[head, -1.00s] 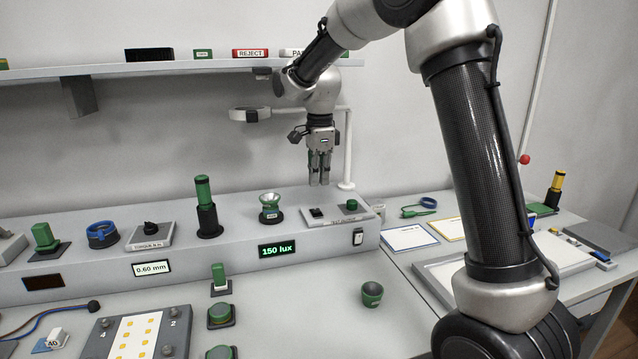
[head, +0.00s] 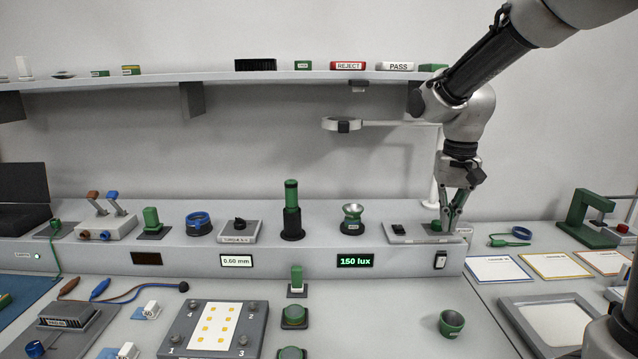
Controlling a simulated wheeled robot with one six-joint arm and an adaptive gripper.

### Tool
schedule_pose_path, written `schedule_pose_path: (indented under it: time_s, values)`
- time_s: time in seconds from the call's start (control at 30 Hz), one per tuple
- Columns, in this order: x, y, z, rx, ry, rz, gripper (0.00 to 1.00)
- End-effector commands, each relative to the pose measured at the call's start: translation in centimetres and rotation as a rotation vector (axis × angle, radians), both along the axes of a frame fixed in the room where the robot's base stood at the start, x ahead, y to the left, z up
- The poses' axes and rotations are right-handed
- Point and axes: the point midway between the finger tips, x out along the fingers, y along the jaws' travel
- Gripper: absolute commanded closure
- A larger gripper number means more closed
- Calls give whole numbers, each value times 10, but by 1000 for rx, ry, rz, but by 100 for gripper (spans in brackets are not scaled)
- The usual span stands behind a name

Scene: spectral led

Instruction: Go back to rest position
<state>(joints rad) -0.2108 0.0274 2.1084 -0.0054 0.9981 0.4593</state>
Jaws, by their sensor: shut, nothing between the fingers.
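My gripper (head: 449,222) points down at the right end of the raised grey console (head: 300,250). Its fingers are shut with nothing between them. The fingertips are beside or just over the small box with a green button (head: 436,227); I cannot tell whether they touch it. My arm comes in from the upper right and hangs in front of the wall and the shelf's right end.
The shelf (head: 220,77) with REJECT (head: 348,66) and PASS (head: 395,66) signs is close to my arm. A ring lamp (head: 342,125) on a white stand is left of my gripper. A green cup (head: 451,323) stands on the table below.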

Motion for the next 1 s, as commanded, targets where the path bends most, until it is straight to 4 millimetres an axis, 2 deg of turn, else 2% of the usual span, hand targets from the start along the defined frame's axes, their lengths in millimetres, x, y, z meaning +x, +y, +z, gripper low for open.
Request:
schedule_pose_path:
  time_s: [0.03,0.2,0.3,0.4,0.57,0.7,1.0]
  values:
    - [-27,-12,10,4,-24,86,100]
    - [-109,-45,24,-2,-108,310,100]
    - [-149,-60,27,-12,-170,338,100]
    - [-178,-70,30,-20,-234,303,100]
    - [-196,-78,44,-35,-329,263,100]
    - [-199,-82,52,-43,-367,244,100]
    - [-199,-82,52,-42,-365,240,100]
